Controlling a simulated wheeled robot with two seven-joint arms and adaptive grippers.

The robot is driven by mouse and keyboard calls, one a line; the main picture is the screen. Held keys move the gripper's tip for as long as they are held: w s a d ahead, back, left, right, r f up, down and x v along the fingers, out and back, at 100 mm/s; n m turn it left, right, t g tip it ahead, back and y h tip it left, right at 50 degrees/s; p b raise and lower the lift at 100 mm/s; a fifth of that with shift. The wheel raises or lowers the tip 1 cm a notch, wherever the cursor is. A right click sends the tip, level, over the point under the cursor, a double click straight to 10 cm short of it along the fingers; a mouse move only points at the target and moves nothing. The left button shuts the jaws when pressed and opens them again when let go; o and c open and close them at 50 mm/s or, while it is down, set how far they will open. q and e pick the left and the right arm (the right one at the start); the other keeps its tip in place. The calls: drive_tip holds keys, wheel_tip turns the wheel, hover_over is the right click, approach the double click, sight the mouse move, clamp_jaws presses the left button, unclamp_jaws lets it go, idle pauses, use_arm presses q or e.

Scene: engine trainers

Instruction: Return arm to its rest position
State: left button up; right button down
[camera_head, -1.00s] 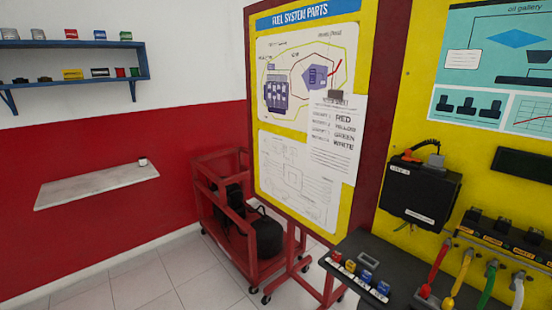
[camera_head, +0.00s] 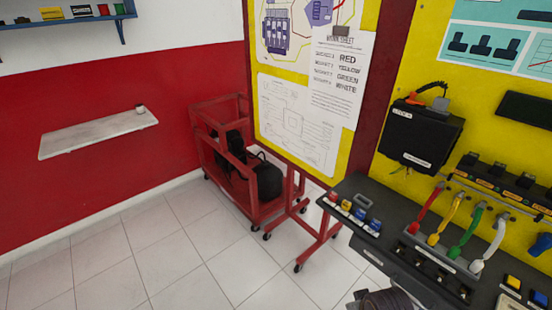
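Neither of my grippers shows clearly in the head view. A dark rounded part with a pale edge shows at the bottom edge, in front of the trainer bench; it may be a piece of my own arm, but I cannot tell which. No fingers are visible. The black trainer bench (camera_head: 398,259) stands at the right. Red, yellow, green and white cables with plugs stand in a row on it, the red cable (camera_head: 425,208) at the left and the white cable (camera_head: 490,246) at the right.
A red wheeled cart (camera_head: 262,209) with black items stands beside the yellow display board (camera_head: 347,158). A pale shelf (camera_head: 95,136) with a small cup is on the red wall. A black box (camera_head: 418,136) hangs on the yellow panel. The tiled floor (camera_head: 180,262) at left is clear.

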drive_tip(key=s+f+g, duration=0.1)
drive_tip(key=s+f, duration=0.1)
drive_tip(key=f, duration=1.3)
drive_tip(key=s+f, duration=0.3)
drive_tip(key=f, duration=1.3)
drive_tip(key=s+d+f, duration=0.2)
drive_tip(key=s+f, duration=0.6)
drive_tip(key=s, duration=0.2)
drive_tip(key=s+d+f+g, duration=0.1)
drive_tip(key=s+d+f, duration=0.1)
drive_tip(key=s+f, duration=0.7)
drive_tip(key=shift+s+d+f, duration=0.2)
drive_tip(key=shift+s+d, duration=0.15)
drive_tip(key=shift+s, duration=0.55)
